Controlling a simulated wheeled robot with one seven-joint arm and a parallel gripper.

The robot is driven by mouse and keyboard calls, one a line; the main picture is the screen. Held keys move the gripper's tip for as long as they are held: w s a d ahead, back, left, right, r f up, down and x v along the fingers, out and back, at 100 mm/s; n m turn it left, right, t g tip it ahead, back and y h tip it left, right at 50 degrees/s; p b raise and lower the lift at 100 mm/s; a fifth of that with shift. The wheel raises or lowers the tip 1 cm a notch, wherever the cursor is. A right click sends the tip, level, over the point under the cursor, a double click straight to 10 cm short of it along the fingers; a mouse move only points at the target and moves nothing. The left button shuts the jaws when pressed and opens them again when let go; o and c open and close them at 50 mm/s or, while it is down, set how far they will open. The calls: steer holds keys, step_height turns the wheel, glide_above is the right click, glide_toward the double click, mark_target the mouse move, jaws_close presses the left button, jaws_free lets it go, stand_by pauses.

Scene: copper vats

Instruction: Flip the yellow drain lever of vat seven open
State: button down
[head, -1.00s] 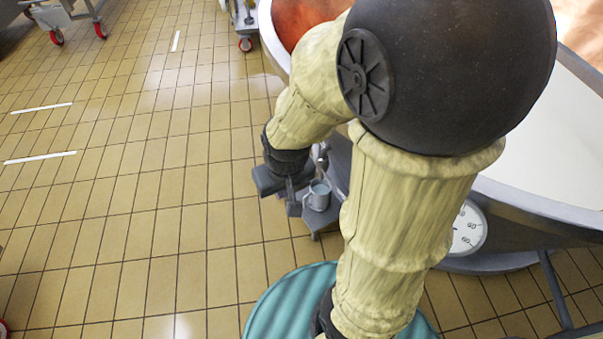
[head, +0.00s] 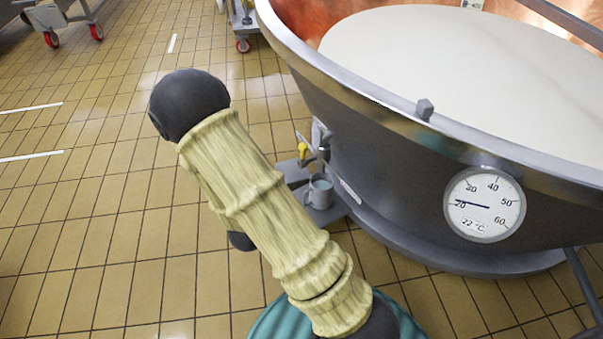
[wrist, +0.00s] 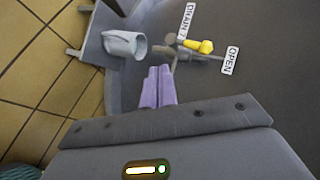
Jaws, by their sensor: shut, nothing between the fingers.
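The yellow drain lever (head: 303,150) shows on the low left side of the copper vat (head: 340,105), above a small metal cup (head: 320,192). In the wrist view the yellow lever (wrist: 200,46) sits between a "DRAIN 7" label (wrist: 186,22) and an "OPEN" label (wrist: 231,60). Its yellow end points toward the "OPEN" side, a little apart from that label. My gripper (wrist: 158,74) is shut and empty, its purple fingertips just below the valve and apart from the yellow grip; contact with the valve's metal part is unclear. In the head view my arm hides the gripper.
The cup (wrist: 125,43) stands on a grey ledge (wrist: 92,45) left of the fingertips in the wrist view. The vat holds white liquid (head: 450,70) and carries a round dial (head: 484,204). Tiled floor (head: 100,220) at left is clear; wheeled carts (head: 65,15) stand far back.

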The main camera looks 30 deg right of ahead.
mark_target(302, 163)
steer(key=s+m+t+h+b, duration=0.1)
steer(key=s+d+m+t+h+b, duration=0.1)
steer(key=m+h, duration=0.1)
steer(key=s+f+m+h+b, duration=0.1)
steer(key=h, duration=0.1)
steer(key=shift+d+t, duration=0.25)
steer(key=shift+t, duration=0.15)
steer(key=shift+w, duration=0.1)
steer(key=b+x, duration=0.1)
steer(key=x, duration=0.3)
steer(key=w+a+b+x, duration=0.1)
steer(key=b+x, duration=0.1)
steer(key=x, duration=0.2)
steer(key=w+b+x, duration=0.1)
steer(key=b+x, duration=0.1)
steer(key=x, duration=0.2)
steer(key=shift+w+r, duration=0.2)
steer(key=shift+w, duration=0.1)
